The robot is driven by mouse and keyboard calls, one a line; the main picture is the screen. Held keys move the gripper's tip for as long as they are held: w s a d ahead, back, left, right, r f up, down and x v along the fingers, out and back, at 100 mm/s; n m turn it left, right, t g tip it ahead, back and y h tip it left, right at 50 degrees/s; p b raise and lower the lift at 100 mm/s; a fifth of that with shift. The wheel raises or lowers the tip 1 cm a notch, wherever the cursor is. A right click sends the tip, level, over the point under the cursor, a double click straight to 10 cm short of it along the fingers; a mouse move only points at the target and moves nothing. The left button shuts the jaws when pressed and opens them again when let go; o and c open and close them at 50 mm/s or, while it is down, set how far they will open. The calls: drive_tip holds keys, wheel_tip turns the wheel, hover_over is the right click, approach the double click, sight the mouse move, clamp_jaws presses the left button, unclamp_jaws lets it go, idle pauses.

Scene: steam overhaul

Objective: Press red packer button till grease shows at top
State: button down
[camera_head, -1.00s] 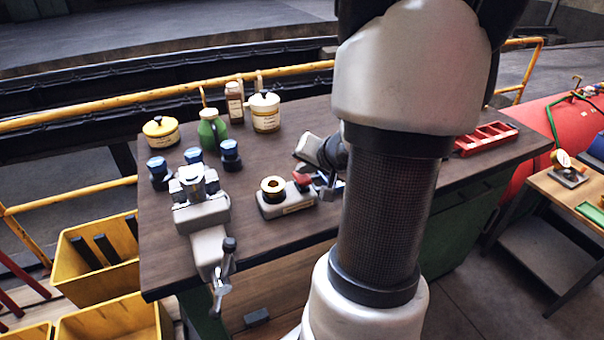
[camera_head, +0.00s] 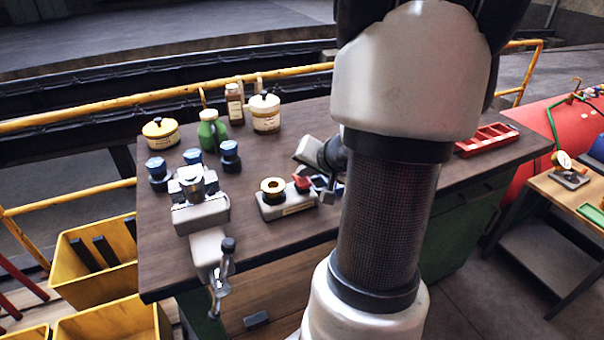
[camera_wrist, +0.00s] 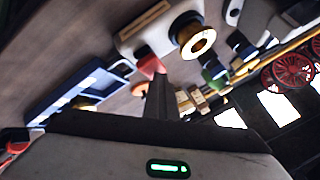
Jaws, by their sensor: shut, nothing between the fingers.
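The packer is a pale grey block (camera_head: 272,208) on the bench, with a brass-topped round part (camera_head: 272,187) and a red button (camera_head: 302,183) at its right end. In the wrist view the packer body (camera_wrist: 135,33), brass ring (camera_wrist: 198,43) and red button (camera_wrist: 150,66) show past the fingers. My gripper (camera_wrist: 160,84) is shut and empty, its tip right at the red button; I cannot tell if it touches or presses it. In the head view my arm partly hides the gripper. No grease is clearly visible on the brass top.
A vise (camera_head: 202,213) stands left of the packer, with blue-capped jars (camera_head: 230,157) behind it. A green bottle (camera_head: 210,132), white tin (camera_head: 265,115) and yellow tin (camera_head: 160,132) stand at the back. A blue tray (camera_wrist: 80,88) lies near the gripper. A red tray (camera_head: 487,140) is right.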

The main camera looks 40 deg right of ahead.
sight(304, 181)
drive_tip(key=shift+r+p, duration=0.95)
drive_tip(key=shift+r, duration=0.4)
drive_tip(key=shift+r, duration=0.1)
drive_tip(key=shift+r+p, duration=1.65)
drive_tip(key=shift+r, duration=0.8)
drive_tip(key=shift+a, duration=0.1)
idle(0.3)
